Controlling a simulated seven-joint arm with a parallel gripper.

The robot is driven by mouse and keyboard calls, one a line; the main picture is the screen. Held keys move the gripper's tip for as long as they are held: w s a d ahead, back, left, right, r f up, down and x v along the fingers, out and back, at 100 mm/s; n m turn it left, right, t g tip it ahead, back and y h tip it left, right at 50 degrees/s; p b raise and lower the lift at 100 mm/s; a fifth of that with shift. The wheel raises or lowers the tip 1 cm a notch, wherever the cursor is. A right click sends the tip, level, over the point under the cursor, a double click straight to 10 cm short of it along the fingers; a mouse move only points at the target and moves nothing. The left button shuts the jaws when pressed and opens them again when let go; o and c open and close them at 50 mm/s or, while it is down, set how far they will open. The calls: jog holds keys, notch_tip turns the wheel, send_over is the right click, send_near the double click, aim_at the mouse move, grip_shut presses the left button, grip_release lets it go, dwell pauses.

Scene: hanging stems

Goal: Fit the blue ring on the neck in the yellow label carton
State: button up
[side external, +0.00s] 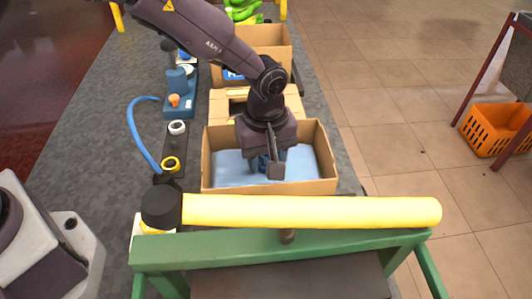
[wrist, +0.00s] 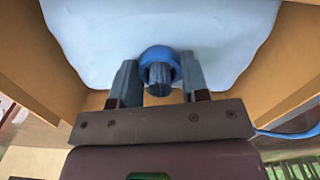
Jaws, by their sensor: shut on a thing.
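An open cardboard carton (side external: 329,186) with a pale blue lining (side external: 312,172) stands mid-table; I cannot see a yellow label on it. My gripper (side external: 266,165) reaches down into it. In the wrist view my gripper (wrist: 157,85) is shut on the blue ring (wrist: 161,53), one finger on each side. A grey ribbed stub (wrist: 158,79), perhaps the neck, shows within the ring's outline, over the lining. I cannot tell how far the ring sits on it. In the side view the ring (side external: 263,163) is a small dark blue patch, mostly hidden by my gripper.
A yellow roller (side external: 330,211) on a green frame (side external: 210,248) crosses in front of the carton. More cartons (side external: 265,36) stand behind. An orange crate (side external: 494,129) is far right.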

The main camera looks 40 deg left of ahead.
jog(key=shift+f, duration=0.1)
dwell(0.3)
jog(key=o, duration=1.5)
jog(key=shift+o, duration=0.2)
jog(key=shift+r, duration=0.2)
jog(key=shift+r, duration=1.15)
jog(key=shift+r, duration=0.3)
notch_tip(320, 180, up, 8)
jog(key=shift+r, duration=0.1)
dwell(0.4)
